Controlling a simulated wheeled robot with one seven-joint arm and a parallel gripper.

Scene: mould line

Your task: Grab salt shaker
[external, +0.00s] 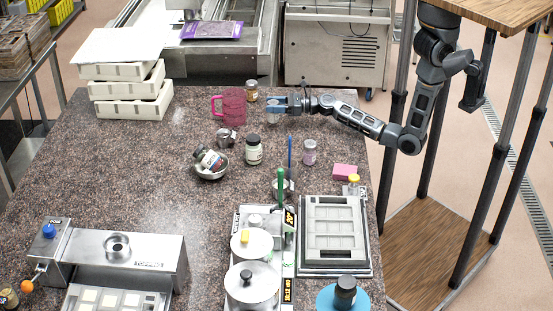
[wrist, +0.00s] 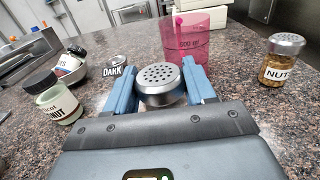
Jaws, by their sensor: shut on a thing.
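The salt shaker (wrist: 158,82) has a round silver lid with holes and sits between the two blue fingers of my gripper (wrist: 160,88) in the wrist view. My gripper is shut on it, with one finger on each side. In the external view my gripper (external: 274,104) is over the far right part of the counter, and the shaker (external: 272,119) shows small and pale below the fingers. The shaker's label is not readable, and I cannot tell whether its bottom touches the counter.
A pink cup (wrist: 190,38) stands just beyond the shaker. A NUT shaker (wrist: 282,60) stands to the right in the wrist view. A DARK tin (wrist: 118,68), a dark-lidded jar (wrist: 55,98) and a bowl (external: 211,173) with a jar in it are nearby. White crates (external: 128,90) are stacked far left.

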